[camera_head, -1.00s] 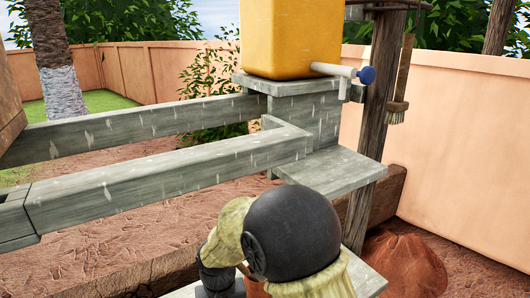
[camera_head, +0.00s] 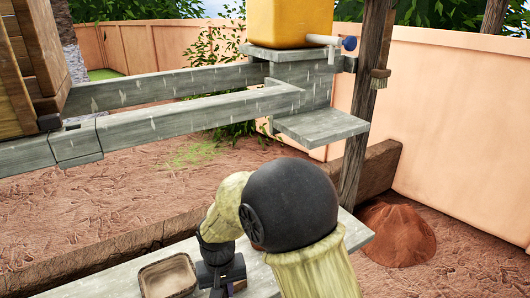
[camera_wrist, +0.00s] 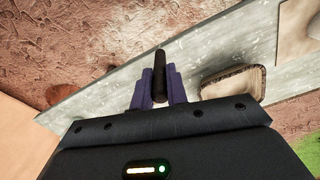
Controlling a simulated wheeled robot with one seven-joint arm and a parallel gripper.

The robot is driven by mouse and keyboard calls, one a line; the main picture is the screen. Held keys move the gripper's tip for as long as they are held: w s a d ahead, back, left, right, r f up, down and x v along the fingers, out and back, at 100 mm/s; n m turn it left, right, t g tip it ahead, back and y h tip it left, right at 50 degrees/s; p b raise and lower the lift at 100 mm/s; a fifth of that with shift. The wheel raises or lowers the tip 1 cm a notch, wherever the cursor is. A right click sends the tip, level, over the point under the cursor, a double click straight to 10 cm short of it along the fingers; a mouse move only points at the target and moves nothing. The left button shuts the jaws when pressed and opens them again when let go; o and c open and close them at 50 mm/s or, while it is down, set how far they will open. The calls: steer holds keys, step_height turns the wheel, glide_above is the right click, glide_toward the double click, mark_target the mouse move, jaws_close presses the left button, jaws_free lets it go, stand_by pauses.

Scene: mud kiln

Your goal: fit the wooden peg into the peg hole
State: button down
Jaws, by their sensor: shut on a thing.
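My gripper (camera_head: 226,280) is low in the head view, above a grey plank (camera_head: 262,270), partly hidden by my arm. In the wrist view, my gripper (camera_wrist: 159,88) has its purple fingers closed on a dark, slender peg (camera_wrist: 159,70), which points away from the palm over the plank. The peg shows almost black here, so its wood grain cannot be made out. I cannot make out a peg hole in either view.
A shallow brown tray (camera_head: 168,276) lies on the plank beside my gripper. Grey beams (camera_head: 180,117) run behind, towards a wooden box structure (camera_head: 30,60) at left. A yellow container (camera_head: 289,22) with a tap stands on a block above a grey shelf (camera_head: 321,126). A red earth heap (camera_head: 398,234) lies right.

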steer(key=shift+s, duration=0.25)
steer(key=w+d+f+m, duration=0.1)
steer(key=w+d+f, duration=0.2)
steer(key=d+f, duration=0.7)
steer(key=w+d+f+m, duration=0.2)
steer(key=w+d+f, duration=0.2)
steer(key=d+f, duration=0.6)
steer(key=d, duration=0.5)
steer(key=shift+d+f, duration=0.25)
steer(key=shift+d, duration=0.05)
steer(key=s+f, duration=0.3)
steer(key=f, duration=1.2)
steer(key=shift+s, duration=0.35)
steer(key=shift+w, duration=0.15)
